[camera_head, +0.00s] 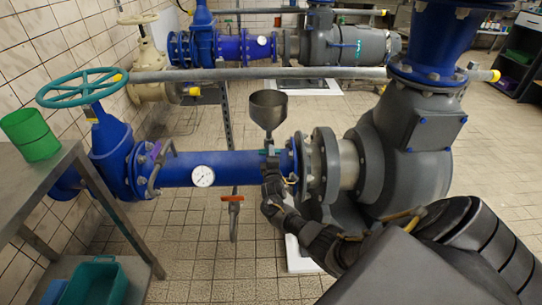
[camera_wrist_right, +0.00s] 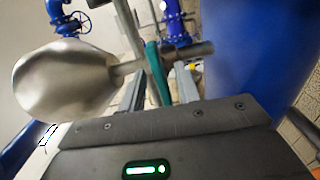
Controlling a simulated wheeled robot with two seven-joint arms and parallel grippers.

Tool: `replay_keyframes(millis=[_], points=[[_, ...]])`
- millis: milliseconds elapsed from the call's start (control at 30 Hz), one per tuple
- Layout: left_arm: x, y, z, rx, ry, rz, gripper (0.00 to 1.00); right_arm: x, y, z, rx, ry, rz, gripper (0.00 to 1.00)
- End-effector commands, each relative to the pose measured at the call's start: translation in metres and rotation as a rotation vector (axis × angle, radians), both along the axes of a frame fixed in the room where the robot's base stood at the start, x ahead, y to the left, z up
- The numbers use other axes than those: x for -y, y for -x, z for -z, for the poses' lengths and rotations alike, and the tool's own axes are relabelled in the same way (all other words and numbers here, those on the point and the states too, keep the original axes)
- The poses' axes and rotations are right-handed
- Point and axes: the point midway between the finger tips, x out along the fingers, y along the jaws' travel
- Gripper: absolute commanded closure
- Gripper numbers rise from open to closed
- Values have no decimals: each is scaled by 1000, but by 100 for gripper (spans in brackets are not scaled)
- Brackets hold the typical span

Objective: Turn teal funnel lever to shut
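A grey metal funnel (camera_head: 268,108) stands on top of the blue pipe (camera_head: 228,167). In the right wrist view the funnel (camera_wrist_right: 65,85) is large at left, with its stem running right. The teal lever shows as a small piece (camera_head: 272,150) below the funnel, partly hidden by my right gripper (camera_head: 270,165). In the right wrist view the teal lever (camera_wrist_right: 156,72) stands between the two fingers of my right gripper (camera_wrist_right: 160,90). The fingers are apart, with gaps beside the lever; contact is not clear. My left gripper is not in view.
A round gauge (camera_head: 203,176) and an orange-handled valve (camera_head: 232,199) are on the pipe near my arm. A teal handwheel (camera_head: 82,88) is at left. A grey pump (camera_head: 404,150) stands right of my gripper. A metal table (camera_head: 40,185) with a green cup (camera_head: 31,134) is at left.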

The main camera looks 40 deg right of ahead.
Motion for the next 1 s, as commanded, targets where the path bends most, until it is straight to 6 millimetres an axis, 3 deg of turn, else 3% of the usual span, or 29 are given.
replay_keyframes(millis=[100, 400, 600, 1000], points=[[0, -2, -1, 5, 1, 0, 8, -5, 7, 0, -2, 0, -1, 67], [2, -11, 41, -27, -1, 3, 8, -40, 52, -1, -2, -3, -2, 67], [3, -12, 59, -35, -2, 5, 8, -59, 76, -1, 0, -3, -1, 67], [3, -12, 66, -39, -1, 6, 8, -65, 85, 0, 0, 0, 0, 67]])
